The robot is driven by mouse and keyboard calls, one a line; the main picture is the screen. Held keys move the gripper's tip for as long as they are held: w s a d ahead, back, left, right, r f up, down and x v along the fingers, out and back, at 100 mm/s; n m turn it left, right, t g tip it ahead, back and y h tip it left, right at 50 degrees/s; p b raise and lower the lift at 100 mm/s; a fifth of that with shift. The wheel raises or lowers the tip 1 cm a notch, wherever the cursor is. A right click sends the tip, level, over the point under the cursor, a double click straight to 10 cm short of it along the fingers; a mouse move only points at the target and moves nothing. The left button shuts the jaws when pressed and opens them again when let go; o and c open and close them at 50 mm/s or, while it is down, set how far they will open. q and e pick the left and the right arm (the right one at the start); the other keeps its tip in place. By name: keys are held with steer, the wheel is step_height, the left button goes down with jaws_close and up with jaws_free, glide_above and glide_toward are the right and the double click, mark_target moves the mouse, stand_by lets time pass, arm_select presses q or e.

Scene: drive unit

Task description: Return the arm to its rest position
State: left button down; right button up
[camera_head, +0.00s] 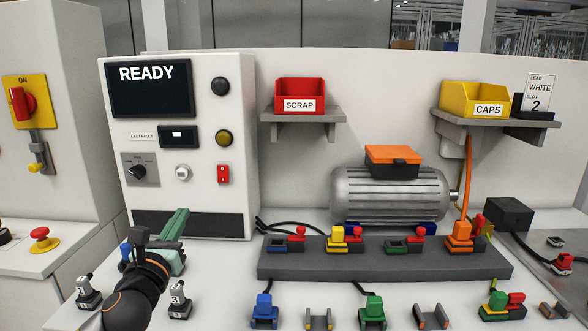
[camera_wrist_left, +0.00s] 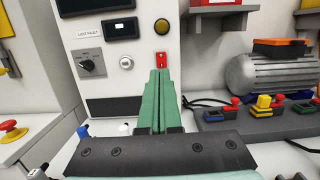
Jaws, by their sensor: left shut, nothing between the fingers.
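My left gripper (camera_head: 178,224) comes in from the lower left in the head view, with green fingers reaching toward the front of the white control cabinet (camera_head: 240,120). Its fingers are shut with nothing between them. In the left wrist view the closed green fingers (camera_wrist_left: 158,90) point up the picture, toward the cabinet's lower panel and the red switch (camera_wrist_left: 161,57). My dark left wrist hides part of the table and of the small parts near it. My right gripper is in neither view.
A grey rail (camera_head: 380,262) with several coloured connectors stands before the motor (camera_head: 388,195). Several loose connectors and brackets lie along the front. Lever switches (camera_head: 88,293) stand close to my left wrist. A red SCRAP bin (camera_head: 299,95) and yellow CAPS bin (camera_head: 474,99) sit on shelves.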

arm_select(q)
steer(key=s+d+f+n+g+h, duration=0.15)
steer(key=s+f+n, duration=0.35)
steer(key=f, duration=0.5)
steer(key=s+d+f+n+g, duration=0.25)
steer(key=f+n, duration=0.35)
steer(key=f, duration=0.3)
steer(key=s+d+f+n+g+h, duration=0.1)
steer(key=s+d+f+n+g, duration=0.1)
steer(key=s+f+n, duration=0.6)
steer(key=s+f+n+g, duration=0.4)
steer(key=s+f+n, duration=1.1)
steer(key=s+f, duration=0.1)
steer(key=shift+s+y+p, duration=0.35)
steer(key=shift+s+p, duration=0.1)
steer(key=shift+s, duration=0.45)
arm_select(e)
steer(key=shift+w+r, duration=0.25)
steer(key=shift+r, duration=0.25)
